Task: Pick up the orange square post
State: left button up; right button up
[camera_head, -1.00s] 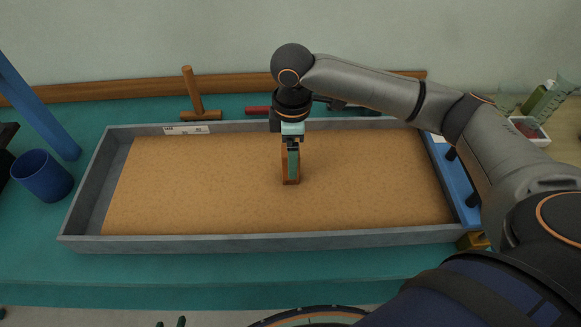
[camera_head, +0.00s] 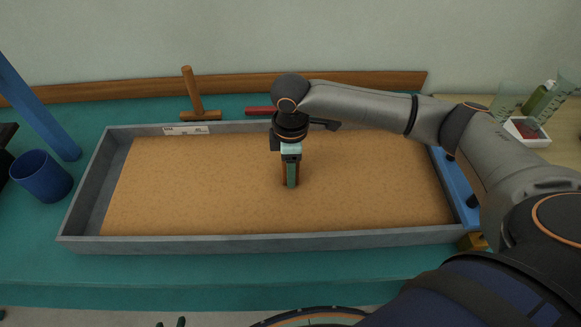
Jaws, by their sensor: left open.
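The orange square post (camera_head: 284,178) stands on the sandy bed of the tray, a little right of the middle. My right gripper (camera_head: 291,184) points straight down over it, with a green finger in front of the post. Only narrow strips of the post show on both sides of that finger. The far finger is hidden, so I cannot tell whether the jaws touch the post. My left gripper (camera_head: 170,323) just shows at the bottom edge as two dark tips with a gap between them, open and far from the post.
The grey-walled tray (camera_head: 270,243) holds the sand, clear around the post. A blue cup (camera_head: 42,178) stands left. A blue bar (camera_head: 453,185) lies along the right wall.

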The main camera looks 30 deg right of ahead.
grip_shut()
jog(key=shift+r, duration=0.15)
dwell(0.4)
